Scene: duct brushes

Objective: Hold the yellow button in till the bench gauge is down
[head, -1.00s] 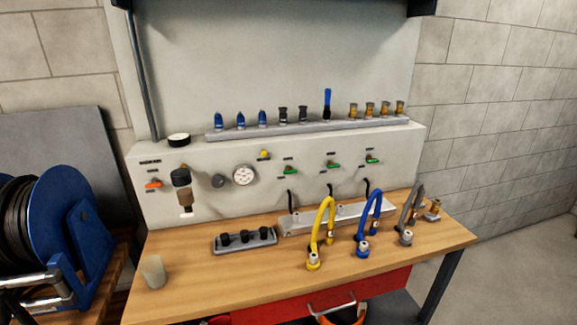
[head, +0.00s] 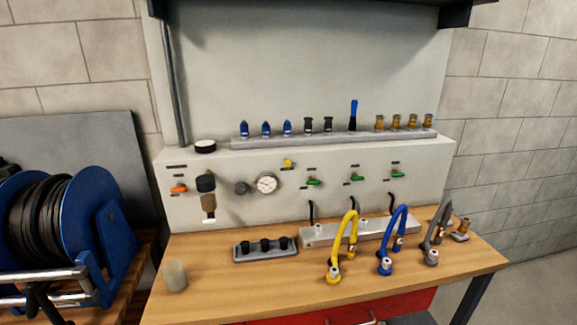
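The yellow button (head: 288,163) is a small knob on the sloped grey panel (head: 330,205) at the back of the bench. Nothing touches it. The bench gauge (head: 267,183) is a round white dial just below and left of the button. Its needle is too small to read. Neither of my grippers shows in the head view.
A grey knob (head: 241,188), an orange lever (head: 179,189) and several green levers are on the panel. Yellow (head: 345,235), blue (head: 393,233) and grey hoses stand on the wooden bench (head: 220,290). A hose reel (head: 100,225) is at left.

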